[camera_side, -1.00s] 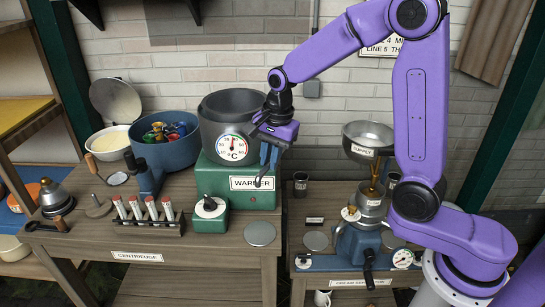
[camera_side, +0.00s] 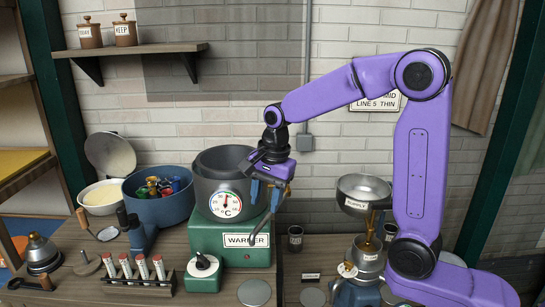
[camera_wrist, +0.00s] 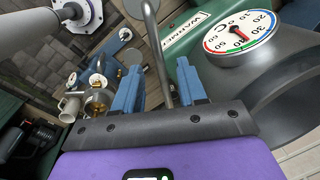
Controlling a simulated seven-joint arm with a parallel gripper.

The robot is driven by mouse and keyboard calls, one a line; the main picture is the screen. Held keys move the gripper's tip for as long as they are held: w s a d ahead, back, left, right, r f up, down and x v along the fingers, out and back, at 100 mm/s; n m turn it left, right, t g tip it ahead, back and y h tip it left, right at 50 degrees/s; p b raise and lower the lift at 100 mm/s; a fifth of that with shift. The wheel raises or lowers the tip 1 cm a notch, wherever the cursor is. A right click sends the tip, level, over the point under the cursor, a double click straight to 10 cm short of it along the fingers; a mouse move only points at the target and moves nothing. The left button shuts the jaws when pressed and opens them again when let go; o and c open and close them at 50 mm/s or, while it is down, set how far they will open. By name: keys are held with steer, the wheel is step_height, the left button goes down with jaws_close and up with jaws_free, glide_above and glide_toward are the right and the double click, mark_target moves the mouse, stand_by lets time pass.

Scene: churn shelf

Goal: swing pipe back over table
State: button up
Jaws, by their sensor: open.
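The pipe (camera_wrist: 151,22) is a thin grey bent tube. In the wrist view it runs between my two blue fingers, with a visible gap on both sides. In the side view its lower end (camera_side: 259,228) slants down in front of the green warmer (camera_side: 207,235), near its label. Its upper part is hidden by my gripper. My gripper (camera_side: 266,193) is open and points down just right of the grey pot with the dial (camera_side: 212,190). In the wrist view the open fingers (camera_wrist: 159,82) straddle the pipe. The wooden table (camera_side: 180,302) is below.
A blue tub (camera_side: 158,205) of coloured pieces stands left of the pot. A rack of tubes (camera_side: 140,285) is in front. At right stand the supply bowl (camera_side: 364,188) and a small dark cup (camera_side: 295,238). Wall space above the pot is free.

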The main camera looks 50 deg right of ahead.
step_height(320, 180, up, 13)
steer(key=s, duration=0.2)
steer(key=shift+d+f, duration=0.15)
steer(key=shift+d, duration=0.2)
steer(key=s+d+f+n, duration=0.1)
steer(key=s+f+n, duration=0.7)
steer(key=s+n, duration=0.5)
steer(key=s+d+f+n+g, duration=0.1)
steer(key=s+f+n, duration=0.7)
steer(key=s+n, duration=0.5)
steer(key=shift+s+n+g, duration=0.3)
steer(key=shift+s+n, duration=0.05)
steer(key=shift+n, duration=0.05)
steer(key=shift+d, duration=0.1)
stand_by(1.0)
